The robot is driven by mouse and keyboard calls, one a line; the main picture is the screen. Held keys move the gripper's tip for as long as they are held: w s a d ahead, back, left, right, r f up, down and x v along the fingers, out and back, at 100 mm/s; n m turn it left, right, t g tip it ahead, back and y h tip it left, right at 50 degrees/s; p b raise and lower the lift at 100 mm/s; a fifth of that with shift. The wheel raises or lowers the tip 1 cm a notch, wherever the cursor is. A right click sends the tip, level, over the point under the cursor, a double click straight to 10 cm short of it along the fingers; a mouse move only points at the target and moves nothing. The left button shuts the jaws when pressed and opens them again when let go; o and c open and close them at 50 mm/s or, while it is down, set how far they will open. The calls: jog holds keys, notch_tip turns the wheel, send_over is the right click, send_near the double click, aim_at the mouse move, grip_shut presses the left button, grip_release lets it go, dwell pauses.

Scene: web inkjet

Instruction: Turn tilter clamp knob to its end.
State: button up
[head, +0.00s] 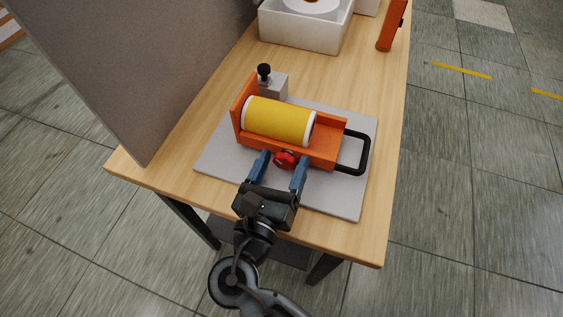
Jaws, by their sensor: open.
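The tilter (324,155) is an orange cradle with a black loop handle (367,153) at its right end. It holds a yellow roll (277,121) with white ends, lying on its side. A red clamp knob (285,160) sits on the front side of the cradle. My gripper (281,164) is open at the front of the tilter, its two blue fingers on either side of the red knob. A gap shows between the knob and each finger. Whether the fingertips touch the cradle's front cannot be told.
The tilter stands on a grey plate (340,203) on a wooden table (370,75). A grey block with a black knob (265,74) stands behind it. A grey panel (150,70) rises at the left. A white bin (302,32) and an orange object (391,30) are farther back.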

jog(key=c, duration=1.1)
jog(key=shift+o, duration=0.2)
jog(key=shift+m, duration=0.4)
jog(key=m, duration=0.3)
jog(key=shift+d, duration=0.1)
jog(key=m+b, duration=0.2)
jog(key=m, duration=0.3)
jog(key=shift+f, duration=0.1)
jog(key=shift+m, duration=0.4)
jog(key=o, duration=1.1)
jog(key=shift+c, duration=0.2)
